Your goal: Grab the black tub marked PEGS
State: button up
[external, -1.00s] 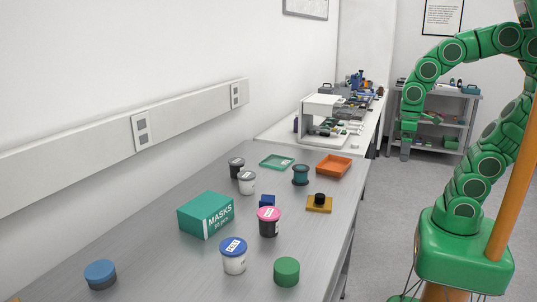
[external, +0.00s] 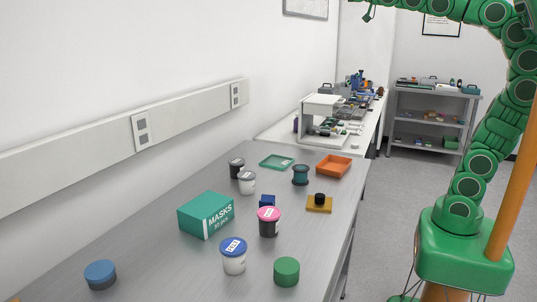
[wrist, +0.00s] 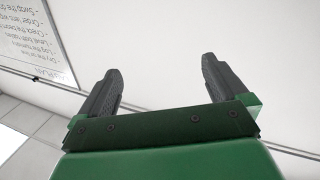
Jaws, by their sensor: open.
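A black tub with a pink lid (external: 269,227) stands near the middle of the steel table. In the external view my arm is raised at the top right, high above and away from the tubs. No tub shows in the wrist view.
Around the tubs are a blue-lidded white tub (external: 234,260), a green masks box (external: 205,215), a green round container (external: 287,272), a small blue block (external: 267,201) and a yellow base with a black knob (external: 319,206). An orange tray (external: 334,165) sits behind.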

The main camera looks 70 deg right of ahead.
aim_at(242, 160)
jog(key=w+a+f+n+y, duration=0.1)
jog(key=w+f+n+y, duration=0.2)
jog(key=w+f, duration=0.9)
jog(key=w+f+n+y, duration=0.25)
jog(key=w+f, duration=0.75)
jog(key=w, duration=0.5)
jog(key=w+a+f+n+g+y, duration=0.1)
jog(key=w+a+f+y, duration=0.1)
jog(key=f, duration=0.8)
jog(key=w+a+f+n+g+y, duration=0.1)
jog(key=w+a+f+g+y, duration=0.15)
jog(key=f, duration=0.65)
jog(key=s+a+f+g+y, duration=0.1)
jog(key=a+f+g+y, duration=0.15)
jog(key=f, duration=0.85)
jog(key=s+a+f+g+y, duration=0.1)
jog(key=s+a+f+g, duration=0.15)
jog(key=f, duration=0.85)
jog(key=shift+t, duration=0.35)
jog(key=shift+a+r+x, duration=0.1)
jog(key=shift+x, duration=1.3)
jog(key=shift+a+r+x, duration=0.15)
jog(key=shift+x, duration=1.25)
jog(key=shift+a+r+x, duration=0.1)
jog(key=shift+x, duration=1.35)
jog(key=shift+s, duration=0.15)
jog(key=shift+c, duration=0.2)
